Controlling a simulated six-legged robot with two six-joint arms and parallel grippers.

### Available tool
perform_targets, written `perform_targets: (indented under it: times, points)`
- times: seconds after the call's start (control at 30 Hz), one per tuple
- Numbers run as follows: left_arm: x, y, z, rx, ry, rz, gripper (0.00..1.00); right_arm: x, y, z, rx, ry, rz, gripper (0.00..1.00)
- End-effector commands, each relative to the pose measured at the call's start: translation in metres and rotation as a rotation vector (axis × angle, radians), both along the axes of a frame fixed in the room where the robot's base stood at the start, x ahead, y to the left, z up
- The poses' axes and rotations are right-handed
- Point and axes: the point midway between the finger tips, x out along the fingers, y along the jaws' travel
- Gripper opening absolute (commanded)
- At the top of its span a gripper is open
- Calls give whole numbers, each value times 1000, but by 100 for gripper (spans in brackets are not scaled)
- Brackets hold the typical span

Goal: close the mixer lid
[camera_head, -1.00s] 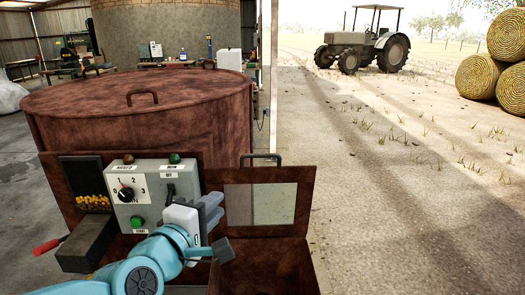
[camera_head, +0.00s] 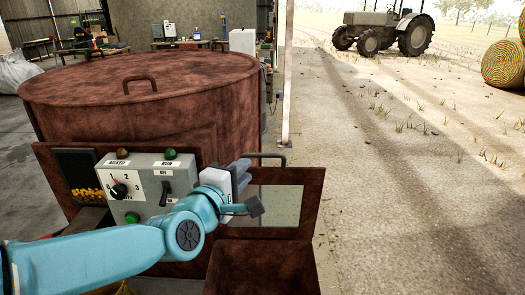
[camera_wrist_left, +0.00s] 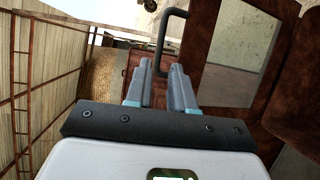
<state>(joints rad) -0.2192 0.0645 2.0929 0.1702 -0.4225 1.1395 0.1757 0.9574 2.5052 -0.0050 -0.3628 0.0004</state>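The mixer is a rusty brown drum (camera_head: 140,115) with a round top and a small bar on it. At its front right, a rusty lid panel (camera_head: 300,215) with a pale window (camera_head: 275,205) stands upright above an open box (camera_head: 262,262). A dark bar handle (camera_head: 270,156) sits on the lid's top edge. My left gripper (camera_head: 249,186) is beside the lid's left edge, just below the handle. In the left wrist view its two fingers (camera_wrist_left: 161,70) are apart with nothing clamped, and the handle (camera_wrist_left: 162,45) shows near the fingertips. My right gripper is not in view.
A grey control box (camera_head: 145,188) with a dial and switch is left of my gripper, behind my arm. A dark hopper with yellow grain (camera_head: 85,194) is farther left. Open dirt ground (camera_head: 410,190) lies right, with a tractor (camera_head: 385,32) and bales (camera_head: 503,64) beyond.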

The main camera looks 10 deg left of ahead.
Motion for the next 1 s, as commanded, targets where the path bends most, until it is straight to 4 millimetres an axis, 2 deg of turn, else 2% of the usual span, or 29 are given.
perform_targets:
  times: [0.03, 0.2, 0.43, 0.6, 0.83, 0.87, 0.9, 0.93, 1.0]
  points:
    - [13, -3, 0, 2, 5, 0, 23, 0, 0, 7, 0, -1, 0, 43]
    - [52, -12, -3, 1, 4, -1, 23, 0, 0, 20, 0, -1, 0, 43]
    - [90, -20, -8, 0, 1, 0, 23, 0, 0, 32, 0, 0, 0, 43]
    - [100, -22, -11, 0, 1, -1, 23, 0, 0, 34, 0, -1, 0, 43]
    - [102, -22, -11, 0, 0, 0, 23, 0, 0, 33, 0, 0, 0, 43]
    - [101, -22, -11, 0, 0, 0, 20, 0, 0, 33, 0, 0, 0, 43]
    - [101, -22, -11, 0, 0, 0, 7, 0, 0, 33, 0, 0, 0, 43]
    - [101, -22, -11, 0, 0, 0, 0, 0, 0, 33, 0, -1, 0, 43]
    - [101, -22, -11, 0, 0, -1, 0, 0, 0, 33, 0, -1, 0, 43]
